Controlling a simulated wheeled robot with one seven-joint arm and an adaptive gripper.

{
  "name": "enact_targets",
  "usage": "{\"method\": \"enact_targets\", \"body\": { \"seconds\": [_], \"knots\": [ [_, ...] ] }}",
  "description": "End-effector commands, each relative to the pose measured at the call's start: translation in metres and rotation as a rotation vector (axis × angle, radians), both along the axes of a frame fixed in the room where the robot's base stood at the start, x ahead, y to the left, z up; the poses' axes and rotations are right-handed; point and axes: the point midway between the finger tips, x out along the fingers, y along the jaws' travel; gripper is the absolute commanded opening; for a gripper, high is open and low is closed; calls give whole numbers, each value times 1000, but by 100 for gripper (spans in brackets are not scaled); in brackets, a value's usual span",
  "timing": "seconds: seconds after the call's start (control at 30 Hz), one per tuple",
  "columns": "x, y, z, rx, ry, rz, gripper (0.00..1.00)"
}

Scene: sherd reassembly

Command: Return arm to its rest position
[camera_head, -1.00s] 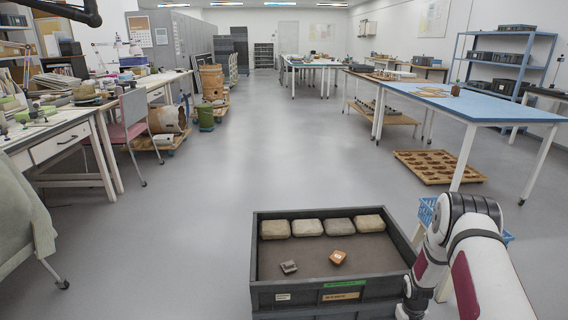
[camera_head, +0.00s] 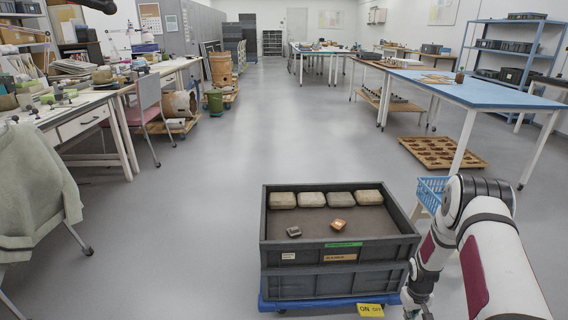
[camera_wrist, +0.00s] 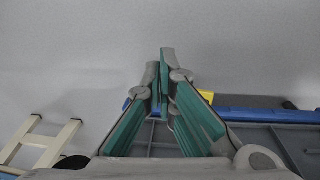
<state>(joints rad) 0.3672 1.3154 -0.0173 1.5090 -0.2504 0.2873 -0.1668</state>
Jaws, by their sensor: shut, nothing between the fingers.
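My gripper (camera_wrist: 163,60) shows in the wrist view with its green-padded fingers together and nothing between them. In the head view my arm hangs at the lower right, and my gripper (camera_head: 417,308) is partly cut off by the bottom edge. It is just right of the grey crate (camera_head: 340,250), apart from its inside. The crate holds an orange-brown sherd (camera_head: 338,225), a small grey sherd (camera_head: 294,232) and a row of several beige pads (camera_head: 312,199) along the back wall.
The crate stands on a blue dolly (camera_head: 300,304) with a yellow tag (camera_head: 370,310). A blue-topped table (camera_head: 480,88) is at the right, with a brown tray (camera_head: 440,152) on the floor. A cluttered bench (camera_head: 80,115) and draped chair (camera_head: 35,190) are at the left. The middle floor is clear.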

Motion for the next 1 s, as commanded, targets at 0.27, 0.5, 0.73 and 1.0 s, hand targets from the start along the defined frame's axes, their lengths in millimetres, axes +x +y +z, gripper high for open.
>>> {"method": "enact_targets", "body": {
  "seconds": [0.27, 0.5, 0.73, 1.0],
  "knots": [
    [11, 4, 46, -7, -3, -10, 0],
    [20, 15, 111, -14, -5, -19, 0],
    [17, 39, 216, -19, -11, -37, 0],
    [-19, 79, 336, -13, -14, -56, 0]
  ]
}}
